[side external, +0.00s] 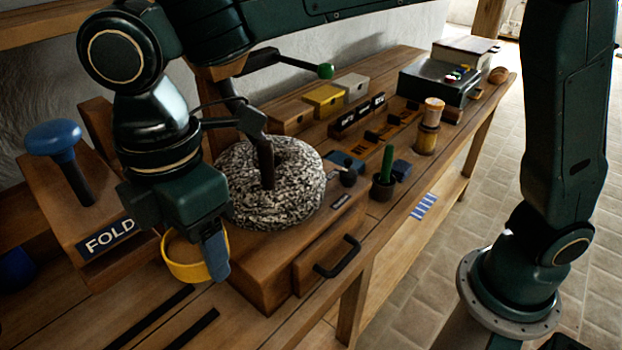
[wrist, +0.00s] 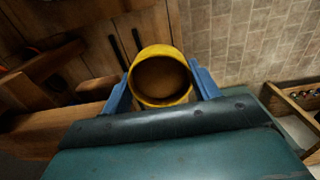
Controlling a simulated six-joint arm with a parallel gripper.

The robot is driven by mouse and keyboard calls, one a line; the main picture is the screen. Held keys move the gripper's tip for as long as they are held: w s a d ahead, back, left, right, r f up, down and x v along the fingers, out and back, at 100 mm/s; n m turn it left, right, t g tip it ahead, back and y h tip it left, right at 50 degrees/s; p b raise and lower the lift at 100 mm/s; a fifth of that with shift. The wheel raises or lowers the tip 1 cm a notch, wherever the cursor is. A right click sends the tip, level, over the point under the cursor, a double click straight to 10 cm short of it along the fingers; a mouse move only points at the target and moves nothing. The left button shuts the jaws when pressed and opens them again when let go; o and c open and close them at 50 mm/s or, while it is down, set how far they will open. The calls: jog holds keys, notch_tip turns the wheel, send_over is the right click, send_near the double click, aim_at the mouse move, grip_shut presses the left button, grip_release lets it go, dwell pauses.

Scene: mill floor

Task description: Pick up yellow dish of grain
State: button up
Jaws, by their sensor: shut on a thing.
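The yellow dish (side external: 186,268) is a round cup with brown grain inside, in the lower left of the side external view. My gripper (side external: 208,262) is shut on it; a blue finger covers its right side there. In the wrist view, the yellow dish (wrist: 160,100) sits between the two blue fingers of my gripper (wrist: 161,88), one on each side, and its open top with the brown grain shows. The dish looks roughly upright. I cannot tell exactly how far its underside is above the bench.
A speckled millstone (side external: 290,190) stands on a wooden block right of my gripper. A box marked FOLD (side external: 90,215) with a blue-knobbed lever (side external: 55,140) is to the left. A drawer handle (side external: 338,258) juts from the front. Two dark slots (side external: 190,330) mark the bench below.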

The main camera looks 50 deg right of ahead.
aim_at(200, 255)
jog(key=shift+r, duration=2.15)
